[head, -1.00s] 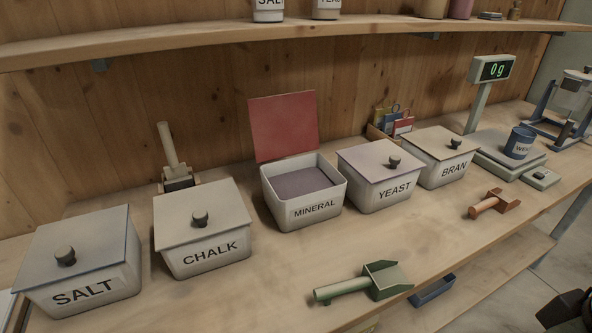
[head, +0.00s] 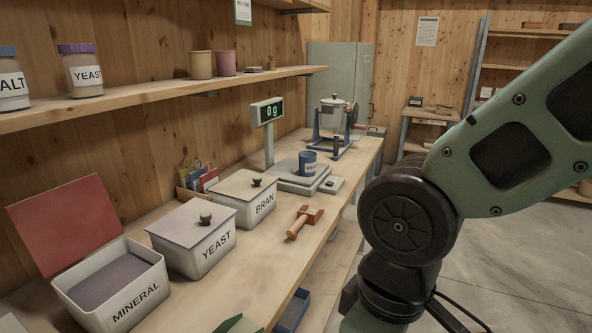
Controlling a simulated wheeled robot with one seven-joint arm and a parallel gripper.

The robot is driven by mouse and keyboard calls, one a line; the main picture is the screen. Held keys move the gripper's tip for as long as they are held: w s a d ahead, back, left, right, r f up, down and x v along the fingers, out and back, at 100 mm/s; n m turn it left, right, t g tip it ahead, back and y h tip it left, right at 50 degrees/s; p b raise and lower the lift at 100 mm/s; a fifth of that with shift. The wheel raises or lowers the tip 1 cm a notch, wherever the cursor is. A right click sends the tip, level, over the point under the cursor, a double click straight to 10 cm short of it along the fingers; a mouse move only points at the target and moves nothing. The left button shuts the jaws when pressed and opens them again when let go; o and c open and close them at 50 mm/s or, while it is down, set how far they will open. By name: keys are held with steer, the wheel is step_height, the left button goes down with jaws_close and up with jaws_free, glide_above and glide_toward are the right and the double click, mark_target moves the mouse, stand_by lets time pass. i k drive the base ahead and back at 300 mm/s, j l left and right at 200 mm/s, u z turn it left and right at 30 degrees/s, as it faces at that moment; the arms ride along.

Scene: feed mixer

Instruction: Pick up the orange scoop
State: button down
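The orange scoop (head: 304,220) lies on the wooden bench (head: 262,261) in the head view, in front of the BRAN bin and short of the scale. Its lighter handle points toward the front left and its orange-brown head is toward the right. My arm fills the right side of the view, to the right of the bench and apart from the scoop. My gripper is outside the view.
The lidded BRAN bin (head: 241,213) and YEAST bin (head: 205,262) stand behind and left of the scoop. The MINERAL bin (head: 91,265) is open. A scale (head: 289,182) carries a blue cup (head: 308,162). A green scoop (head: 240,325) shows partly at the bottom edge.

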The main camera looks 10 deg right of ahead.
mark_target(305, 215)
steer(key=i+l, duration=0.15)
steer(key=i, duration=0.25)
steer(key=i+l, duration=0.2)
steer(key=i, duration=0.2)
steer(key=i+l, duration=0.15)
steer(key=i, duration=0.25)
